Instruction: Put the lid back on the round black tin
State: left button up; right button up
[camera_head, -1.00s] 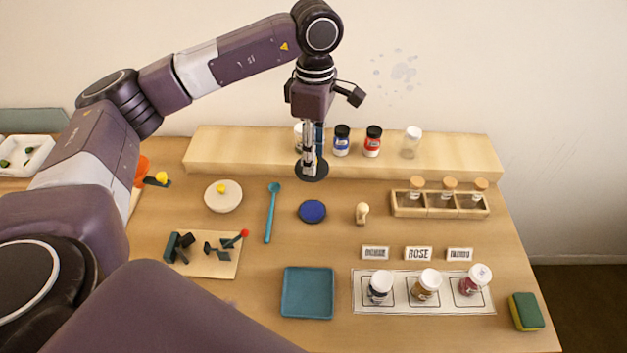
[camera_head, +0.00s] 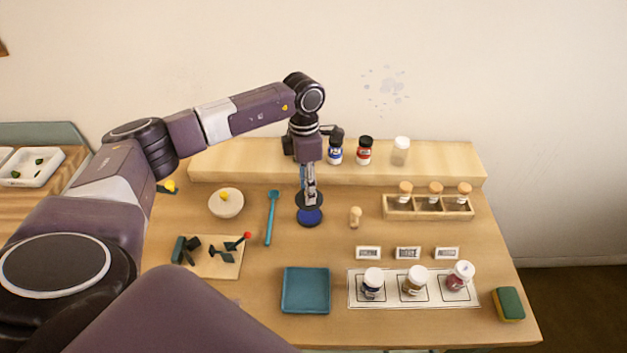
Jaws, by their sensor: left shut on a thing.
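The round black tin (camera_head: 310,217), with blue pigment showing inside, stands open on the table near the middle. My left gripper (camera_head: 309,194) is shut on the black lid (camera_head: 300,200), a flat dark disc held about level. In this view the lid covers the back part of the tin, and the blue front part shows below it. The lid appears to be above the tin; I cannot tell how large the gap is. My right gripper is not in view.
A teal spoon (camera_head: 271,217) lies left of the tin, and a small wooden-topped piece (camera_head: 355,216) stands to its right. A raised shelf (camera_head: 444,161) with jars runs behind. A teal tray (camera_head: 306,290) lies in front. Bare table separates tin and tray.

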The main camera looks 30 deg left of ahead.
aim_at(308, 212)
pick_arm(q)
notch_tip(308, 212, down, 2)
jog(key=shift+f+b, duration=0.2)
jog(key=shift+b, duration=0.45)
jog(key=shift+f+b, duration=0.45)
jog(key=shift+f, duration=0.3)
notch_tip(308, 212, down, 2)
jog(key=shift+b, duration=0.75)
jog(key=shift+f, duration=0.1)
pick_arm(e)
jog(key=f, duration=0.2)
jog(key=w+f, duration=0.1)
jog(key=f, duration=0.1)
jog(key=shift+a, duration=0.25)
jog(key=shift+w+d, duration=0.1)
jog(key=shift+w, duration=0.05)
pick_arm(q)
jog(key=shift+f+b, duration=0.1)
jog(key=shift+b, duration=0.45)
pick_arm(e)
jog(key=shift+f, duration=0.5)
